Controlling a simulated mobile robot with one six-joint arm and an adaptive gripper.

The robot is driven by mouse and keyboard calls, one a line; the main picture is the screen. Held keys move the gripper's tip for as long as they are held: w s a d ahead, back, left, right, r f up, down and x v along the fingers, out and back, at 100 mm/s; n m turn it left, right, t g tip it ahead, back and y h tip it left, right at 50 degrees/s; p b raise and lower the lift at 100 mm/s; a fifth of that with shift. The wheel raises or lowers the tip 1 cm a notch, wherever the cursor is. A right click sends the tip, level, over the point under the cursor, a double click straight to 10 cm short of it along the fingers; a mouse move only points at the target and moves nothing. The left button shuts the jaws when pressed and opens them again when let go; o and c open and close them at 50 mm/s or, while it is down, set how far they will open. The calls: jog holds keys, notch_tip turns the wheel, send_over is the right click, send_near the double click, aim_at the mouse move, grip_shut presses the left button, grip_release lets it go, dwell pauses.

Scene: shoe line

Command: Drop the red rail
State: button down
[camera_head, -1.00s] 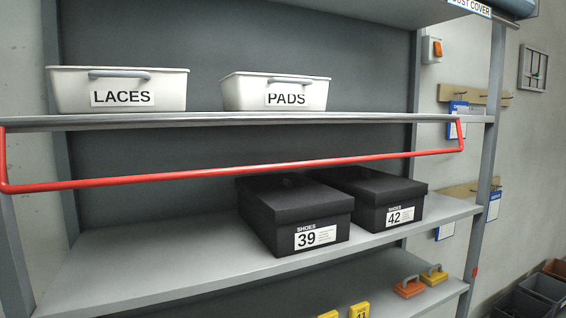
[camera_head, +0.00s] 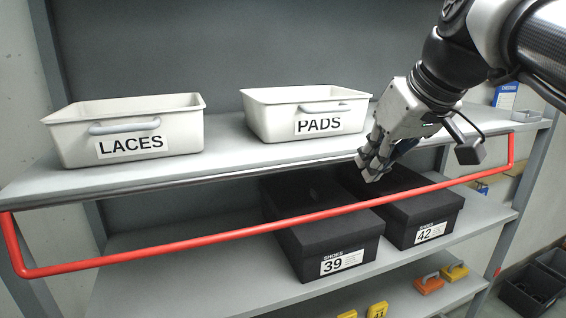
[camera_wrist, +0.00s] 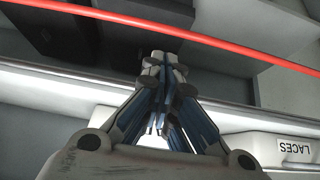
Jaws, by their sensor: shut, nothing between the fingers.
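The red rail (camera_head: 215,238) runs across the front of the shelf unit, below the edge of the upper shelf, with a bent arm at each end. It is in front of the two black shoe boxes. It also crosses the top of the wrist view (camera_wrist: 200,36). My gripper (camera_head: 368,172) comes in from the upper right and points down, near the upper shelf's front edge. It is above the rail and apart from it in the wrist view. Its fingers (camera_wrist: 163,62) are shut with nothing between them.
The upper shelf (camera_head: 215,160) holds a LACES bin (camera_head: 75,140) and a PADS bin (camera_head: 275,122). Shoe boxes 39 (camera_head: 310,235) and 42 (camera_head: 432,217) stand on the shelf below. Orange and yellow handled items (camera_head: 430,284) lie lower. The space in front of the rail is clear.

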aim_at(352, 206)
jog(key=x, duration=1)
jog(key=shift+b, duration=0.4)
jog(key=shift+r+p, duration=0.1)
jog(key=shift+p, duration=0.35)
jog(key=g+p, duration=0.1)
jog(key=p, duration=0.1)
jog(key=s+g+h+p, duration=0.1)
jog(key=p, duration=0.2)
jog(key=shift+s+d+r+g+p, duration=0.2)
jog(key=shift+r+g+p, duration=0.1)
jog(key=shift+r, duration=0.1)
jog(key=shift+s+d, duration=0.1)
jog(key=shift+s, duration=0.15)
jog(key=shift+s+d+r, duration=0.1)
jog(key=shift+s, duration=0.5)
